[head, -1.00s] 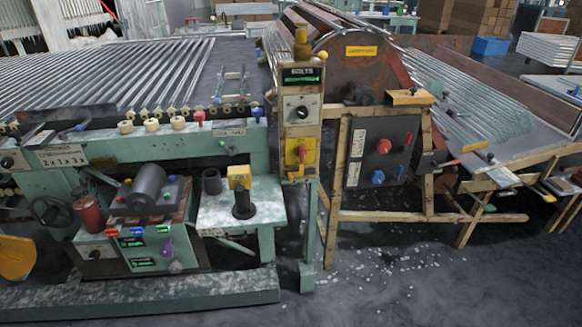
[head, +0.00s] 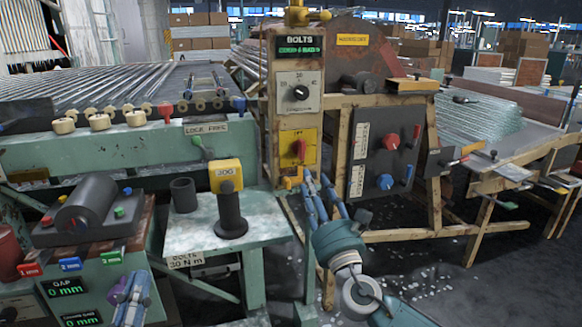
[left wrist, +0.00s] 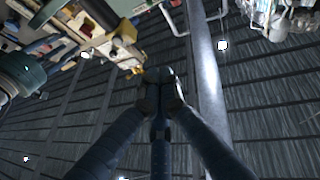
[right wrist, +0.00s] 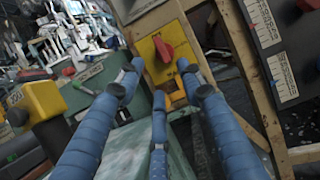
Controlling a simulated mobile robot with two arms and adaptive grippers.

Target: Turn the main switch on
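The main switch looks to be the red handle (head: 301,150) on a yellow plate (head: 287,163), low on the wooden post. The handle points roughly upright in the head view; its lettering is too small to read surely. It also shows in the right wrist view as a red handle (right wrist: 163,48). My right gripper (head: 320,184) is just below and right of the plate, fingers pointing up at it. Its fingers are spread and empty (right wrist: 160,88), apart from the handle. My left gripper (head: 133,288) is low at the left, away from the switch, its fingertips together (left wrist: 160,85) and empty.
Above the switch are a black dial (head: 299,93) and a lit green display (head: 299,45). A panel with red and blue knobs (head: 383,150) stands right of the post.

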